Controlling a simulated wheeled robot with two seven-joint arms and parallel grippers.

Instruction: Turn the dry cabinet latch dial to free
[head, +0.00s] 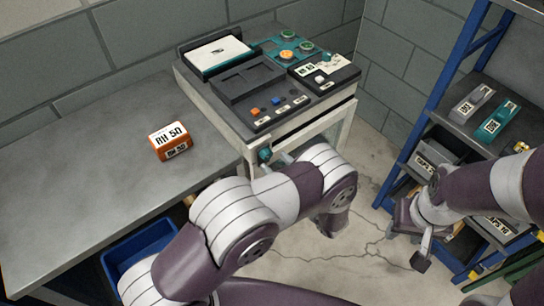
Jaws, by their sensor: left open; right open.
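A small teal dial (265,155) sits on the front of the pale cabinet (340,114), below the bench-top unit. Its pointer and setting are too small to read. My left arm reaches up from the bottom and covers much of the cabinet front. Pale finger-like parts of my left gripper (279,161) show close beside the dial, open; the rest is hidden behind the arm. I cannot tell whether they touch the dial. My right gripper (411,240) is open and empty, to the right, away from the cabinet.
An orange RH 50 box (170,142) stands on the grey bench (85,185). A dark control unit (262,92) with coloured buttons tops the cabinet. A blue bin (118,262) is below the bench. A blue-framed rack (447,92) with labelled items stands at right. Cracked floor (372,215) lies between.

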